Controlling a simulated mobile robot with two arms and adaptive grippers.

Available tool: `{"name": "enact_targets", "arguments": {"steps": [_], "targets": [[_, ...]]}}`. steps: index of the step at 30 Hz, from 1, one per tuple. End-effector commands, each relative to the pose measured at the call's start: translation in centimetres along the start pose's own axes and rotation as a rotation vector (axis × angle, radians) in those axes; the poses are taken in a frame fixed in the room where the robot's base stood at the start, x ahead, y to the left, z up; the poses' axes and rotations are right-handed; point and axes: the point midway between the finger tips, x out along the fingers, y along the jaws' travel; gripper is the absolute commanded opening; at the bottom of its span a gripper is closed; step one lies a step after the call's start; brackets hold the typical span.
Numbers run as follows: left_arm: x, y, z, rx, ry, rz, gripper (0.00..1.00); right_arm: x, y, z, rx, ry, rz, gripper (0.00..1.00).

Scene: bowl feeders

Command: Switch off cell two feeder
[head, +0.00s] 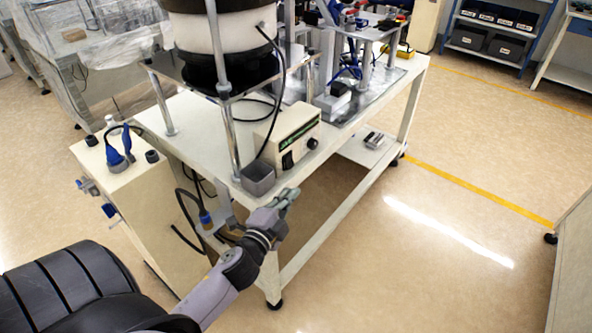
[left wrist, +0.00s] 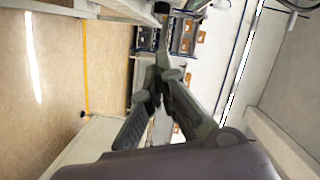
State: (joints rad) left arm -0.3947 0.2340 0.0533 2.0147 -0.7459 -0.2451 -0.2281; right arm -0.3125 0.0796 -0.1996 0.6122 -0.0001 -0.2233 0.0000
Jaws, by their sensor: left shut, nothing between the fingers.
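The feeder's control box (head: 287,138) is a cream box with a green label, a black knob and a dark switch on its front. It sits on the near part of the white bench (head: 210,138). The bowl feeder (head: 222,40), black and white, stands on a raised plate above and behind it. My left gripper (head: 289,194) is in front of the bench's near edge, below the control box and apart from it. Its fingers also show in the left wrist view (left wrist: 162,62), closed together and empty. The switch position is too small to tell. My right gripper is not in view.
A metal post (head: 220,90) and black cables stand left of the box. A cream cabinet (head: 135,190) stands left of the bench. The floor to the right is clear.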

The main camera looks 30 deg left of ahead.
Motion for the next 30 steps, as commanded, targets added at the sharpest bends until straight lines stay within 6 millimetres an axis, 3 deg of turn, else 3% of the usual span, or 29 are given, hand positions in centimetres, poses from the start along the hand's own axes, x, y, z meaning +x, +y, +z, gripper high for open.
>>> {"name": "enact_targets", "arguments": {"steps": [8, 18, 24, 30], "targets": [[3.1, -0.3, -0.1, 0.000, 0.001, -0.003, 0.00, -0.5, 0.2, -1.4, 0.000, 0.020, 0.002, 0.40], [10.3, -0.2, -0.1, -0.001, 0.001, -0.001, 0.00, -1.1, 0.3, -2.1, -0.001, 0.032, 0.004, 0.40], [10.8, 0.1, 2.9, -0.001, -0.002, 0.001, 0.00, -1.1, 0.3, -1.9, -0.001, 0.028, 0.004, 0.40], [11.0, 0.1, 3.9, -0.001, 0.000, 0.001, 0.00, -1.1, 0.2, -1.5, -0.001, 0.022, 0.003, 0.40]]}}
